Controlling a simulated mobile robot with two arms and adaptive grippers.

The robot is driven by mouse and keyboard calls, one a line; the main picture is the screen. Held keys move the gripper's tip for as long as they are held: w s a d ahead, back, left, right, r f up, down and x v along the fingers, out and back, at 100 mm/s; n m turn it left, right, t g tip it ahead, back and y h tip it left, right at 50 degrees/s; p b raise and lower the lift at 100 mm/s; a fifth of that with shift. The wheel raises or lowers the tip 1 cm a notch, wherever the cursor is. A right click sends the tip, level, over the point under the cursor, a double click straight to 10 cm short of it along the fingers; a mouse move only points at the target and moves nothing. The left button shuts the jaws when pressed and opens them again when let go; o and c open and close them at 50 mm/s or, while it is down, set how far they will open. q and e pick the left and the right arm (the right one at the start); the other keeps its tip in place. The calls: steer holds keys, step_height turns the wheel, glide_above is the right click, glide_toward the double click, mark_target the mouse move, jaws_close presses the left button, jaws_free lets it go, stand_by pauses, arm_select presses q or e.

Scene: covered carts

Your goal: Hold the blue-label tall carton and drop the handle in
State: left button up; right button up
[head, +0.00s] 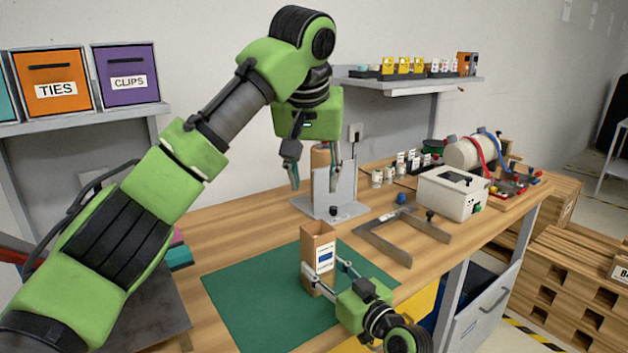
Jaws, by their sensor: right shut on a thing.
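The blue-label tall carton (318,242) is brown, open at the top and stands upright on the green mat. My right gripper (325,275) is shut on its lower part, one finger on each side. My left gripper (313,178) is above the back of the bench, fingers pointing down and spread apart. The carton's inside is mostly hidden.
The green mat (245,305) is clear left of the carton. Orange and purple bins (125,75) stand on a shelf at left.

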steer(key=o, duration=1.1)
steer(key=shift+o, duration=0.2)
